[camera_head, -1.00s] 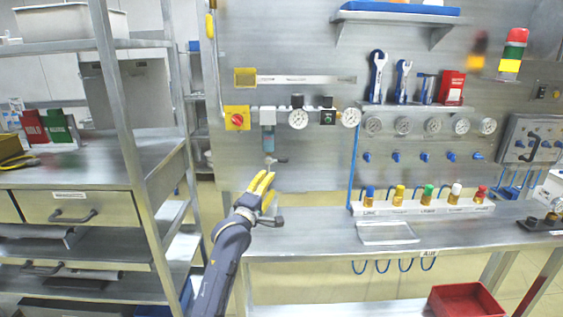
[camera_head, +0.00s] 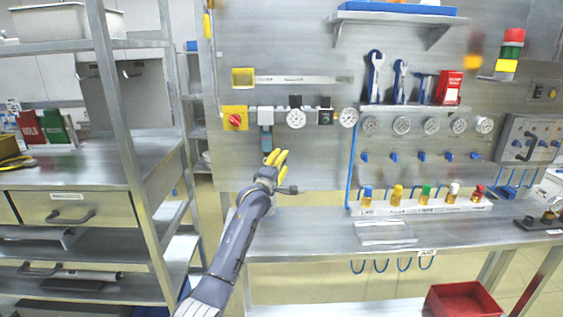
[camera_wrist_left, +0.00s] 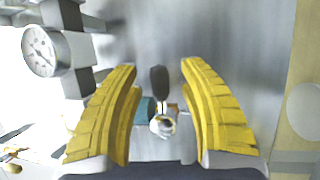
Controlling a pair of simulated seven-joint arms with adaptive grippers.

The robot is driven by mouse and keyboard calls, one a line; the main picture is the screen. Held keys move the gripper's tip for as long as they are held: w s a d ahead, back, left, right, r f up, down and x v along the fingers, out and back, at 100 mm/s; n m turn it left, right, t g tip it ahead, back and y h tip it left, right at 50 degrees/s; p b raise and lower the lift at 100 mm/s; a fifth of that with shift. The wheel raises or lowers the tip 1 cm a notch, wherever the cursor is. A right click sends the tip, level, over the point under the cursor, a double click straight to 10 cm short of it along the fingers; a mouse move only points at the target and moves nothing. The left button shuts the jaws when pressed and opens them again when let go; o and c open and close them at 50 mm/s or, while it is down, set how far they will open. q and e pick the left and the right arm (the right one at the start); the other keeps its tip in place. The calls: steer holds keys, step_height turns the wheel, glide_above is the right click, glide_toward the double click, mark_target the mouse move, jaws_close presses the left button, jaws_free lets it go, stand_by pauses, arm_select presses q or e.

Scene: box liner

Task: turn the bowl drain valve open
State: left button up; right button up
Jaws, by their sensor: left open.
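The filter bowl (camera_head: 266,139) hangs below the air unit on the metal panel, and its bluish body also shows in the left wrist view (camera_wrist_left: 145,109). The drain valve sits under the bowl; in the left wrist view its black lever (camera_wrist_left: 159,80) and round metal end (camera_wrist_left: 163,125) lie between my fingers. My left gripper (camera_head: 277,157) is open just below the bowl, and its yellow fingers hide the valve in the head view. In the left wrist view, my left gripper (camera_wrist_left: 159,85) has a gap on both sides of the lever. My right gripper is out of view.
A yellow plate with a red knob (camera_head: 235,119) is left of the bowl. Pressure gauges (camera_head: 296,118) are to its right. The steel bench (camera_head: 320,232) lies below, with a rack of coloured bottles (camera_head: 420,207). Metal shelving (camera_head: 125,150) stands at the left.

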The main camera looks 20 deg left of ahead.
arm_select(q)
steer(key=shift+w+r, duration=0.1)
steer(key=shift+w, duration=0.15)
jaws_close()
stand_by(0.3)
